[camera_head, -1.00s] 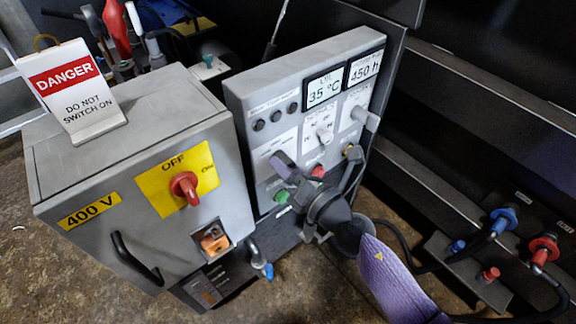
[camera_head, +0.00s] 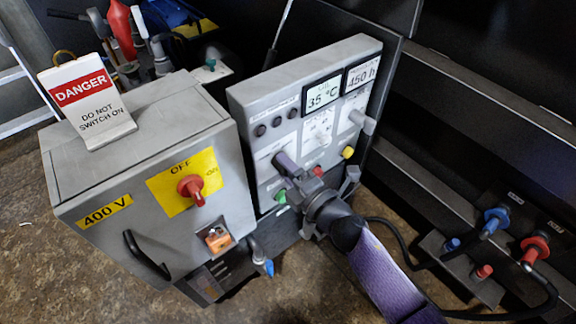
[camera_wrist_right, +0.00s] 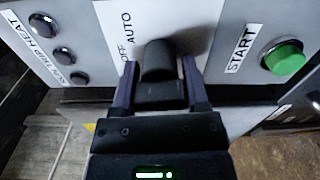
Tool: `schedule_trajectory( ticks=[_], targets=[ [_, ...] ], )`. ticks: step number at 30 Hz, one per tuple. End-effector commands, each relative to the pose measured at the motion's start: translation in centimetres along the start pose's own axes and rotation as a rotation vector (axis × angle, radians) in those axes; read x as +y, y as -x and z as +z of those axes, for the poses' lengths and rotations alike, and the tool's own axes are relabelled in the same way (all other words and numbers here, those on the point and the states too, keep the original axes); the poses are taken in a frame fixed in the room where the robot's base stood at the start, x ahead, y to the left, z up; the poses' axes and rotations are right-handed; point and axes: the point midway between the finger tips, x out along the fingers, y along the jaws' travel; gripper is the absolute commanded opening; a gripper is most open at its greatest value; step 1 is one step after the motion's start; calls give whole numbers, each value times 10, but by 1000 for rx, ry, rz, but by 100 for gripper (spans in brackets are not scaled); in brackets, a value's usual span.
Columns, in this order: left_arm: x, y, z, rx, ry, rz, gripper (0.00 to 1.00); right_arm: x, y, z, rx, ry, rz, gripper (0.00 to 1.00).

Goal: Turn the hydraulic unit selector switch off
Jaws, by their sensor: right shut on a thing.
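The selector switch is a black knob (camera_wrist_right: 158,60) beside the printed words OFF and AUTO, on the grey control panel (camera_head: 240,100). In the right wrist view it stands between the two fingers of my right gripper (camera_wrist_right: 160,82). The fingers are shut on the knob's sides. In the head view my right gripper (camera_head: 287,170) reaches the lower left of the panel and hides most of the switch. I cannot tell from the knob's shape which position it points to. My left gripper is not in view.
A green START button (camera_wrist_right: 284,57) is close beside the switch. A 400 V cabinet (camera_head: 110,160) with a red rotary switch (camera_head: 190,187) stands at left, topped by a danger sign (camera_head: 88,98). Hose couplings (camera_head: 497,220) are at right.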

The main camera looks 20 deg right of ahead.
Motion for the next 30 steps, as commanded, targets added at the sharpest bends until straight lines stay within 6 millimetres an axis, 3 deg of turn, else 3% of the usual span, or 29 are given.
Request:
schedule_trajectory(
  ticks=[23,24,28,30],
  targets=[
    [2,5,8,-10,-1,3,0,0,0,0,-1,-105,-1,0],
    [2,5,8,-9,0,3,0,0,0,0,-1,-104,-1,63],
    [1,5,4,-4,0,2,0,0,0,0,0,-104,-1,90],
    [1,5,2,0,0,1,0,0,0,0,0,-104,-1,94]
  ],
)
